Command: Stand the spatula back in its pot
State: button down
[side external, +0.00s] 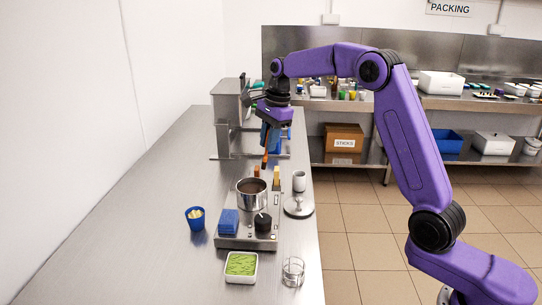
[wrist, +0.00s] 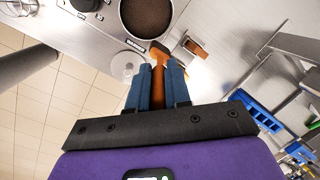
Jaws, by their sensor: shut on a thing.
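My gripper (side external: 270,140) is shut on an orange spatula (side external: 265,161) and holds it pointing down above the far end of the steel counter. In the wrist view the spatula (wrist: 158,82) sits between the blue fingers (wrist: 157,88), its near end hidden by them. A steel pot (side external: 251,197) with dark brown contents stands nearer the camera, below and apart from the spatula. It also shows at the top of the wrist view (wrist: 173,17). I cannot tell which vessel is the spatula's own.
A wooden-coloured upright piece (side external: 276,175) stands behind the pot. A grey machine (side external: 232,115) is at the back left. The left counter is clear.

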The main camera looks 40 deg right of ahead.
jog(key=d+f, duration=0.2)
jog(key=d, duration=1.2)
jog(key=shift+s+a+f, duration=0.1)
jog(key=shift+s+f, duration=0.05)
jog(key=shift+f, duration=0.9)
jog(key=shift+s+f, duration=0.15)
jog(key=shift+f, duration=0.9)
jog(key=shift+f, duration=2.9)
jog(key=c, duration=0.5)
grip_release()
jog(key=shift+r, duration=0.15)
notch_tip(320, 180, up, 7)
